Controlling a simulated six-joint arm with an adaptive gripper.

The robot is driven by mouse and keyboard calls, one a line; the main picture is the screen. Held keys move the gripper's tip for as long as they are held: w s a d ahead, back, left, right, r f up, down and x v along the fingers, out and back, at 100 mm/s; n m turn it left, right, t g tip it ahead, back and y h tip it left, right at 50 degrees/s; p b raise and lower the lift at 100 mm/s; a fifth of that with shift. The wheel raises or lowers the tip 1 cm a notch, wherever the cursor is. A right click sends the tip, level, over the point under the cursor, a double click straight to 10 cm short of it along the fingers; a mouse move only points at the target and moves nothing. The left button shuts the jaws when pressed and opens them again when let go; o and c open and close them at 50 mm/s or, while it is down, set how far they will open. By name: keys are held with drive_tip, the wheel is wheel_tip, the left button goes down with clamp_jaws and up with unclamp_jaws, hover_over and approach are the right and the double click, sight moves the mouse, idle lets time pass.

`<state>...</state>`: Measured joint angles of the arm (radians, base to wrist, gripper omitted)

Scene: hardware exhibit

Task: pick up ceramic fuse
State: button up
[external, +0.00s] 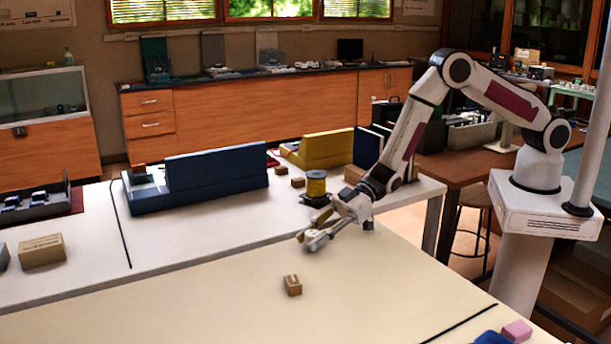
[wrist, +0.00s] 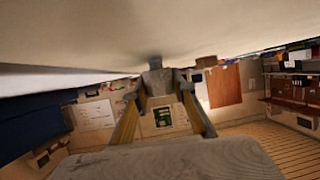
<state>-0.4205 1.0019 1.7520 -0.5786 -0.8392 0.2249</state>
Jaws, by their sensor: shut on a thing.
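A small cardboard box (external: 292,285) stands on the cream table (external: 200,305) in front of my gripper. A yellow spool (external: 316,186), a blue bin (external: 215,177) and a yellow bin (external: 326,149) stand behind. A pink block (external: 517,330) lies at front right. The front left is clear.

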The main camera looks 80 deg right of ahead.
sight(312, 232)
drive_tip(key=shift+r, duration=0.2)
drive_tip(key=shift+r, duration=4.8)
